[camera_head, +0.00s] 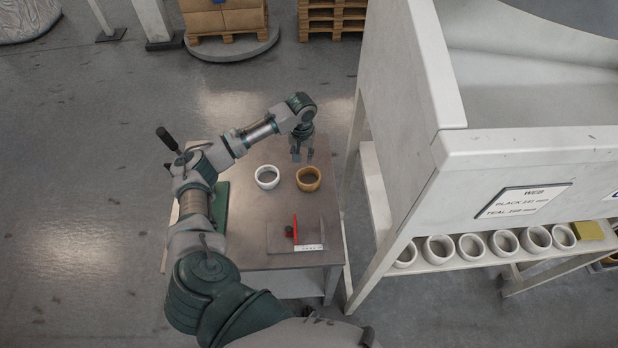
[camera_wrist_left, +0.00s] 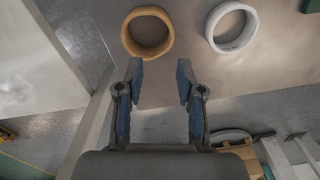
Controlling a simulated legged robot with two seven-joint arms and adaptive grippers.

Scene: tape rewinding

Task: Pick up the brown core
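The brown core (camera_head: 309,179) is a short ring standing on the small table, its open hole facing up. It also shows in the left wrist view (camera_wrist_left: 147,32), at the top and slightly left of centre. My left gripper (camera_head: 302,155) is above the table's far edge, on the far side of the core. In the left wrist view its two blue-padded fingers (camera_wrist_left: 160,75) are spread with nothing between them, and the core lies beyond the fingertips, apart from them. My right gripper is not in view.
A white core (camera_head: 267,177) stands left of the brown one. A red-handled tool (camera_head: 295,229) and a white label (camera_head: 309,247) lie nearer on the table (camera_head: 270,215). A large white machine (camera_head: 480,170) stands to the right, with several white cores on its lower shelf.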

